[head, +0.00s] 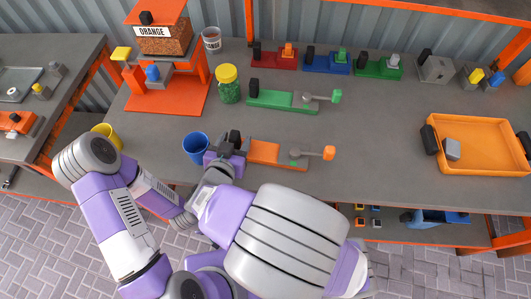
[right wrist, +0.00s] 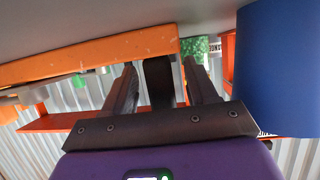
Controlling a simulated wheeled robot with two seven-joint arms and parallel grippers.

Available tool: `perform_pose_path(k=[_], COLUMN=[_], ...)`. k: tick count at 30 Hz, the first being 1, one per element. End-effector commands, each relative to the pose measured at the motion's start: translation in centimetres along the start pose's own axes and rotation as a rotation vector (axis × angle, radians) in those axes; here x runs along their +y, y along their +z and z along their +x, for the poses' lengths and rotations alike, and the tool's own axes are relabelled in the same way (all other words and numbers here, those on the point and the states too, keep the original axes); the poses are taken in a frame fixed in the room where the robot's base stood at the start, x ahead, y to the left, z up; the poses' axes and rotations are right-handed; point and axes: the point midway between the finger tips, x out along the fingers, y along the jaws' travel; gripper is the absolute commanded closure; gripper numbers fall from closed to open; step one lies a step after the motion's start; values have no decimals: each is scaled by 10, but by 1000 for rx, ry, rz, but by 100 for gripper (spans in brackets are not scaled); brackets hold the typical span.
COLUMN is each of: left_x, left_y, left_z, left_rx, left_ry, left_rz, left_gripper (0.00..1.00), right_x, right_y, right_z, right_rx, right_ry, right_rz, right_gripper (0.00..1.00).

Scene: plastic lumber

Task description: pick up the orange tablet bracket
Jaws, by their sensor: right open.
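The orange tablet bracket (head: 262,152) lies on the grey bench in the head view, with a black handle at its left end and an orange-tipped lever at its right. In the right wrist view, its orange body (right wrist: 95,52) runs across the upper left. My right gripper (head: 236,140) is at the handle end. In the wrist view, its open fingers (right wrist: 162,85) stand either side of the black handle (right wrist: 157,80), with gaps visible. My left gripper is not visible; part of the left arm shows at the left.
A blue cup (head: 196,148) stands close left of my right gripper; it also shows in the right wrist view (right wrist: 278,65). An orange tray (head: 478,120) is at right. The bench between bracket and tray is clear.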

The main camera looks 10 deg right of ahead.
Motion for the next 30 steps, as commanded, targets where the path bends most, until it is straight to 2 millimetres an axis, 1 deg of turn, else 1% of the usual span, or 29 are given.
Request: perform_pose_path(k=[3,8,9,20,30], left_x=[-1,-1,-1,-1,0], left_y=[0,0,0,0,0], left_z=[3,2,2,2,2], left_rx=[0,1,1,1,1], left_ry=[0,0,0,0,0], left_rz=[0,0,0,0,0], left_gripper=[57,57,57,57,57], right_x=[0,0,0,0,0], right_y=[0,-1,-1,-1,-1], right_z=[5,5,5,5,4], right_rx=[0,0,0,0,2], right_ry=[-1,-1,-1,-1,-1], right_rz=[0,0,0,0,-1], right_gripper=[43,43,44,99,100])
